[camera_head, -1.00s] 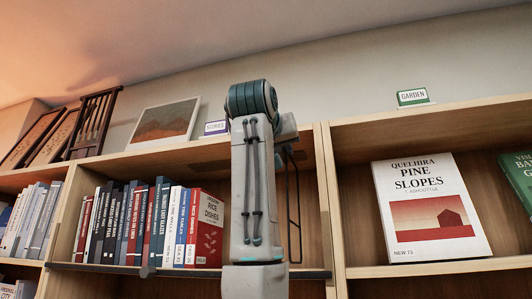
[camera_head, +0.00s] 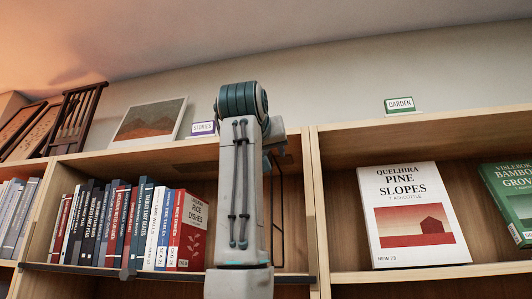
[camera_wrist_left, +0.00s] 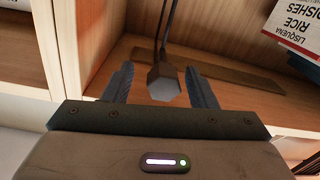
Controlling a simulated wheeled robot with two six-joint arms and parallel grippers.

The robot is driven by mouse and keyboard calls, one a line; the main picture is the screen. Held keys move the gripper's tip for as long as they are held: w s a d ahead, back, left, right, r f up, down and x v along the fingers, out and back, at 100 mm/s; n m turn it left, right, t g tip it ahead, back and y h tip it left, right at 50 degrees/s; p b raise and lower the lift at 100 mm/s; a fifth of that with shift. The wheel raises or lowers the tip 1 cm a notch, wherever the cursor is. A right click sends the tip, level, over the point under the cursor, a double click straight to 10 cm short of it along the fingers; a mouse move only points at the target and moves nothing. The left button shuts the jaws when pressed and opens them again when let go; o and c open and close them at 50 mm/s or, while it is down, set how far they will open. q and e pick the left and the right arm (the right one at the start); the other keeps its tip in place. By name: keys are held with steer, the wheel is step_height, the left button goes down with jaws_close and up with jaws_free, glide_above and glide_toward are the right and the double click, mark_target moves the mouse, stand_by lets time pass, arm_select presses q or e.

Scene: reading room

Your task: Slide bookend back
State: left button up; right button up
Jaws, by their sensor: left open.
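The bookend (camera_head: 278,215) is a thin dark wire loop standing in the middle shelf bay, to the right of the red Rice Dishes book (camera_head: 190,232) with an open space between them. My left arm hides part of that space in the head view. In the left wrist view the bookend's dark wire (camera_wrist_left: 163,38) ends in a grey hexagonal knob (camera_wrist_left: 164,82). My left gripper (camera_wrist_left: 160,72) is open, with one finger on each side of the knob. I cannot tell whether a finger touches it. My right gripper is not in view.
A row of books (camera_head: 110,225) stands left of my arm. A dark rail (camera_head: 60,268) runs along the shelf front. An upright divider (camera_head: 318,220) stands right of the bookend. Beyond it is the Pine Slopes book (camera_head: 412,215). A Stories sign (camera_head: 203,128) sits above.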

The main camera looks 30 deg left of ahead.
arm_select(q)
steer(key=b+v, duration=0.5)
steer(key=v, duration=0.5)
steer(key=shift+s+d, duration=0.2)
steer(key=shift+s, duration=0.1)
